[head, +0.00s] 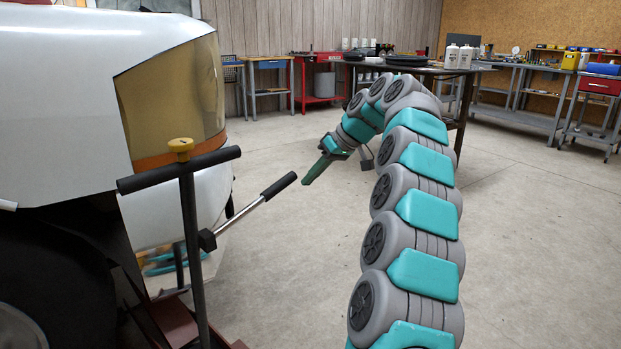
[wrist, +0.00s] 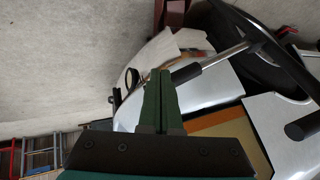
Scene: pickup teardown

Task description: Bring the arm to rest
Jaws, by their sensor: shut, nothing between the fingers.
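My gripper (head: 314,170) is at the end of my teal and grey arm, which arches up and then bends down to the left. In the head view it hangs in free air over the floor, to the right of the pickup's white body (head: 65,95). In the wrist view its green fingers (wrist: 160,88) lie side by side and closed, with nothing between them. A black-gripped lever (head: 278,187) points toward the fingertips in the head view, with a small gap in the picture. I cannot tell the true distance between them.
A dark T-handle (head: 187,168) stands upright beside the pickup at the left. A dark table (head: 440,72) with bottles stands behind my arm. Workbenches (head: 525,120) line the back right, and a red cart (head: 318,82) stands at the back. The concrete floor (head: 540,250) at right is clear.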

